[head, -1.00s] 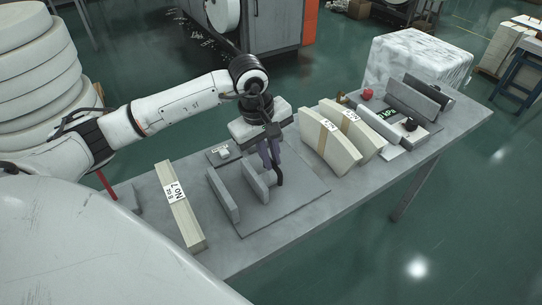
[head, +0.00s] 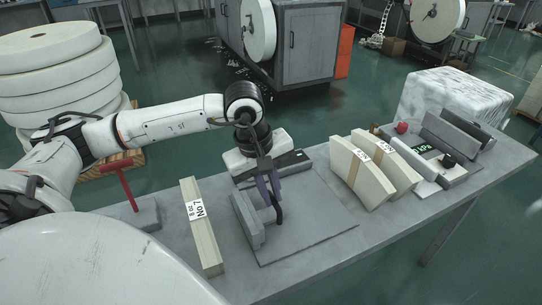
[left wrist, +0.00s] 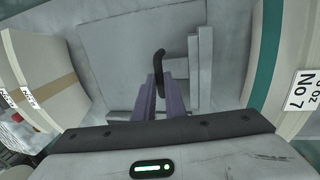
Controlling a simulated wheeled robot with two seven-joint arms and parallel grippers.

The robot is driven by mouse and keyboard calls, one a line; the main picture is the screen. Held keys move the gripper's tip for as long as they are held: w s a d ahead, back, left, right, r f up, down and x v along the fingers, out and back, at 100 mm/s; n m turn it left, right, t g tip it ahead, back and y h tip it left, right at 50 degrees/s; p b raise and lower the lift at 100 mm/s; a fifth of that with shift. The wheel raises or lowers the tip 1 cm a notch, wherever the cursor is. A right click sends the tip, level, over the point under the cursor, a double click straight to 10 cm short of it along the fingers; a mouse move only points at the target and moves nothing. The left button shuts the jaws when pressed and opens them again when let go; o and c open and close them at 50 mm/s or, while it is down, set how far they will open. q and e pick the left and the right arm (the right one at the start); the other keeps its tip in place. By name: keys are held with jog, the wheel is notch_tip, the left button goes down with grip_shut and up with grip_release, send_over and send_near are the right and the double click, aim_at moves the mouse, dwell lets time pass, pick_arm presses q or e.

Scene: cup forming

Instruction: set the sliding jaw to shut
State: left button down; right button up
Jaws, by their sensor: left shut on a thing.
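The grey fixture plate (head: 320,222) lies on the table. On it the fixed jaw (head: 240,217), an upright grey slab, stands at the left. The sliding jaw (head: 258,228) is a shorter grey slab close against its right side; I see no clear gap. In the left wrist view the fixed jaw (left wrist: 205,50) and sliding jaw (left wrist: 193,65) also lie side by side. A dark curved handle (head: 279,210) is on the sliding jaw's right. My left gripper (head: 270,192) points down with its purple fingers shut on this handle, also seen in the left wrist view (left wrist: 160,62). My right gripper is out of view.
A cream stack labelled No 7 (head: 203,228) stands just left of the fixture. Banded cream stacks (head: 358,172), a scale (head: 430,158) and a red ball (head: 401,127) are to the right. A red-handled tool (head: 127,187) stands at the left. The plate's right part is clear.

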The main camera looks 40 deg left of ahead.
aim_at(262, 216)
pick_arm(q)
jog(key=c, duration=1.8)
grip_release()
jog(key=shift+s+a, duration=0.2)
jog(key=shift+s, duration=0.1)
jog(key=shift+w, duration=0.1)
jog(key=v, duration=1)
jog(key=shift+d+r, duration=0.1)
jog(key=shift+r, duration=0.1)
